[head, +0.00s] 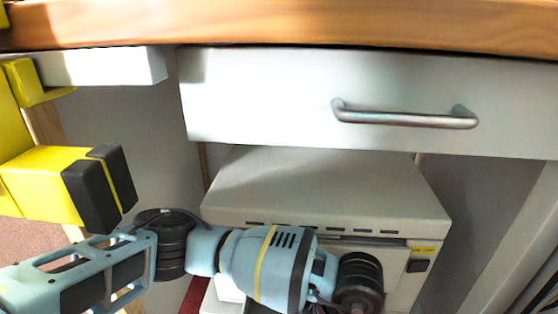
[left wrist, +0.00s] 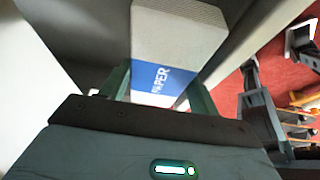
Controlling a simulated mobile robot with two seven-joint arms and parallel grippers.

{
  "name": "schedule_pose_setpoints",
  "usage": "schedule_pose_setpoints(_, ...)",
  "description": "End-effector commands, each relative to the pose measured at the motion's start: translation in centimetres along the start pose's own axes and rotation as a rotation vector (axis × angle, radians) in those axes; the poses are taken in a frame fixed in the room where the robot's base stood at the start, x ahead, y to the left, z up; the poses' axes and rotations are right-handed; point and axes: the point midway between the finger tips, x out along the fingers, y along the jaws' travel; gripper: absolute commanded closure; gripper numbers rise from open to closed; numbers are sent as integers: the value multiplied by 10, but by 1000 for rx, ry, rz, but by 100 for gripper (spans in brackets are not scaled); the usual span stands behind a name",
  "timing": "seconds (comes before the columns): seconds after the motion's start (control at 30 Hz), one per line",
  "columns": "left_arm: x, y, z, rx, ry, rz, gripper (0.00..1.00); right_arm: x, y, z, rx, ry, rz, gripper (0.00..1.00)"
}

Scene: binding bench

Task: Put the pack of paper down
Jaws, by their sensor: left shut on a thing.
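In the left wrist view, the pack of paper (left wrist: 178,35) is a pale block with a blue label reading "PAPER". It sits between the two green fingers of my left gripper (left wrist: 160,88), which is shut on it. The far end of the pack points away from the gripper. What lies directly under the pack is hidden. In the head view, my light blue arm reaches in from the left along the bottom, but the gripper and the pack cannot be made out there. My right gripper is not in view.
A wooden bench top (head: 290,25) runs across the head view, with a white drawer (head: 260,100) and metal handle (head: 405,117) below it. A grey-white machine (head: 320,185) stands underneath, close behind my arm. Yellow and black blocks (head: 50,180) are at left. Red floor (left wrist: 235,95) shows at right.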

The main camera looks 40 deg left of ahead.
Motion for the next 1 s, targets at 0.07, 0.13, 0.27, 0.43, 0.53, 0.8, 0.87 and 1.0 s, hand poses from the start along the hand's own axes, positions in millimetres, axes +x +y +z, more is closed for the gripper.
schedule_pose_setpoints(0.07,13,1,6,-1,-1,1,69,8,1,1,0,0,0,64)
schedule_pose_setpoints(0.13,15,4,7,-2,-1,2,69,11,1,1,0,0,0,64)
schedule_pose_setpoints(0.27,16,5,7,-1,-1,1,69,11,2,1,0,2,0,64)
schedule_pose_setpoints(0.43,15,4,7,-1,-1,1,69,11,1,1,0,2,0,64)
schedule_pose_setpoints(0.53,18,4,8,-1,-1,1,69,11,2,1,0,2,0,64)
schedule_pose_setpoints(0.8,24,4,11,0,-1,0,69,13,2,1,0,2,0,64)
schedule_pose_setpoints(0.87,26,4,11,0,-1,0,69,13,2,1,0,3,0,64)
schedule_pose_setpoints(1.0,26,4,12,0,-1,0,69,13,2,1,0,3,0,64)
